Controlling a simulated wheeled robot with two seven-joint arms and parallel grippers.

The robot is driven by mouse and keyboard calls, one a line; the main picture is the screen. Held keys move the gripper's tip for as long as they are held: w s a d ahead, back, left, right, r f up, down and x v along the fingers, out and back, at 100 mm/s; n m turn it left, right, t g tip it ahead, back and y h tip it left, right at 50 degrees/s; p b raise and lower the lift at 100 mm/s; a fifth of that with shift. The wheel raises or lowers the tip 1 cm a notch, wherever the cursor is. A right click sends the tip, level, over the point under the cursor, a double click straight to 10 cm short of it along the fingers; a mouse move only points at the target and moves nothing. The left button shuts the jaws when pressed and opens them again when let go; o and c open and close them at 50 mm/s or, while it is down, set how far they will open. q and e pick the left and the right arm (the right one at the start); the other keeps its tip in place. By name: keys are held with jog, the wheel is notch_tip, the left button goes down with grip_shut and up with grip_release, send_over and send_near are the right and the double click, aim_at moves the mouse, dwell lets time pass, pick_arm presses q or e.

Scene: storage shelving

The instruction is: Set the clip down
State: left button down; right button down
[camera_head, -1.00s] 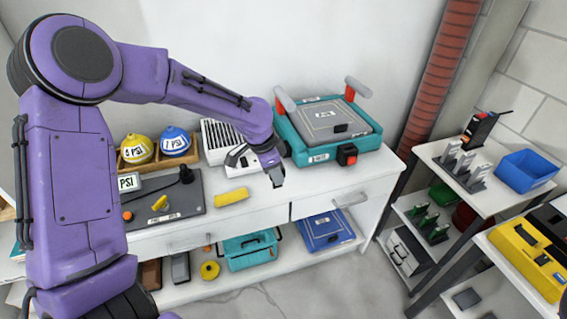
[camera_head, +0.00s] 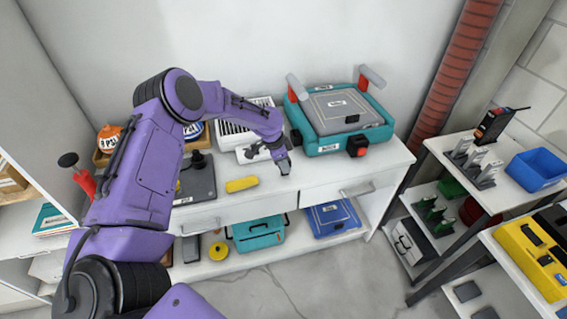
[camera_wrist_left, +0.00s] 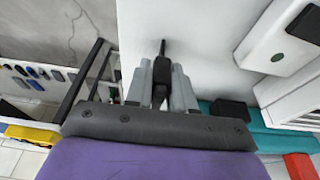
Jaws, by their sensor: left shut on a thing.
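My left gripper (camera_head: 282,163) is over the white counter top, between the yellow block and the teal case. In the left wrist view its grey fingers (camera_wrist_left: 161,88) are shut on a narrow dark thing, which I take to be the clip (camera_wrist_left: 160,72). The clip points away from the fingers, with the white counter surface (camera_wrist_left: 194,28) behind it. In the head view the clip is too small and dark to make out clearly. I cannot tell whether it touches the counter. My right gripper is not in view.
A yellow block (camera_head: 241,184) lies left of the gripper. A teal case (camera_head: 376,136) with a grey lid stands to the right, and a white slotted box (camera_head: 233,133) behind. Bare counter (camera_head: 316,171) lies around the gripper. A side rack holds a blue bin (camera_head: 535,171).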

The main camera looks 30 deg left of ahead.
pick_arm(q)
jog(key=shift+f, duration=0.2)
jog(key=c, duration=1)
grip_release()
jog(key=shift+o, duration=0.2)
jog(key=shift+r, duration=0.65)
jog(key=v, duration=1.1)
jog(key=s+d+f+n, duration=0.4)
jog(key=s+d+f, duration=0.2)
jog(key=f, duration=0.4)
jog(key=s+d+f+n, duration=0.3)
jog(key=s+d+f, duration=0.3)
jog(key=f, duration=0.5)
jog(key=s+a+f+n+y, duration=0.1)
jog(key=s+n, duration=0.1)
jog(key=s, duration=0.6)
jog(key=s+a+f+n+y, duration=0.1)
jog(key=s+n+y, duration=0.1)
jog(key=s, duration=0.6)
jog(key=s+a+f+n+t+y, duration=0.1)
jog(key=s+n+y, duration=0.1)
jog(key=s, duration=0.6)
jog(key=shift+s+n+b, duration=0.25)
jog(key=shift+n+b, duration=0.15)
jog(key=shift+n, duration=0.5)
